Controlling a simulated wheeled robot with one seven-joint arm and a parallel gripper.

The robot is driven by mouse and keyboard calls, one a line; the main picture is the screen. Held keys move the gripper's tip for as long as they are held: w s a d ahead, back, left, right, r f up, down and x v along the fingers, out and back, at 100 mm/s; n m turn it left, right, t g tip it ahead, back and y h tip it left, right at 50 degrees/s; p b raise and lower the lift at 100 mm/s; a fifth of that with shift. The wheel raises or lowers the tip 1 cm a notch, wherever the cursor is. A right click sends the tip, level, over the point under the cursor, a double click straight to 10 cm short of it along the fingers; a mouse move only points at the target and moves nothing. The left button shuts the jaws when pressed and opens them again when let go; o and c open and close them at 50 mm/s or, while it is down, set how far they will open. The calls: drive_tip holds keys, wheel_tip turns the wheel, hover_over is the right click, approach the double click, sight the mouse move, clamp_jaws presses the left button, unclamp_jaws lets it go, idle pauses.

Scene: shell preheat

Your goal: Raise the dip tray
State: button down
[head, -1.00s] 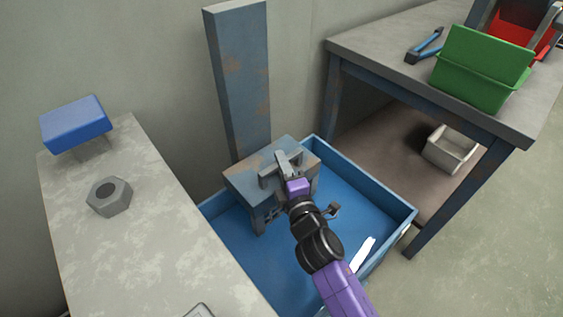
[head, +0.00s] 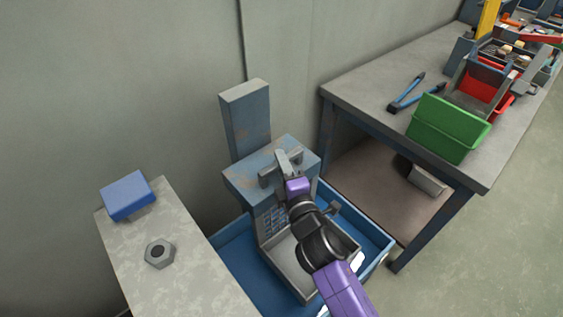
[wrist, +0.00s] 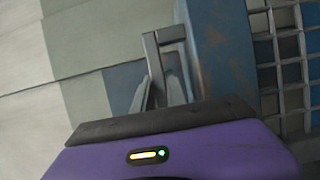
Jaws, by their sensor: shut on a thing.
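The dip tray (head: 308,292) is a grey metal tray with a mesh basket wall (head: 272,222) at its back. It hangs below a worn blue-grey block (head: 247,172) on an upright column (head: 246,112), over a blue tub (head: 226,247). My gripper (head: 287,165) is shut on the grey bar handle (head: 268,178) on the block. In the wrist view, the fingers (wrist: 160,88) are at the handle (wrist: 166,36), beside the block (wrist: 218,45) and the mesh (wrist: 287,60). My arm hides part of the tray.
A pale bench (head: 185,285) at left holds a blue block (head: 128,195) and a grey hex nut (head: 148,257). A table (head: 345,88) at right holds a green bin (head: 447,128), a red bin (head: 487,83) and a blue-handled tool (head: 405,95). Floor at far right is clear.

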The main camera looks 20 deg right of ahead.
wheel_tip(320, 180, up, 5)
drive_tip(key=p, duration=0.3)
drive_tip(key=shift+r, duration=0.2)
drive_tip(key=c, duration=1.4)
unclamp_jaws()
drive_tip(key=shift+r, duration=0.1)
drive_tip(key=shift+o, duration=0.2)
drive_tip(key=shift+f, duration=0.2)
drive_tip(key=shift+s, duration=0.25)
drive_tip(key=s, duration=0.7)
drive_tip(key=shift+s+a+b, duration=0.15)
drive_tip(key=shift+a+b, duration=0.15)
drive_tip(key=shift+b, duration=0.15)
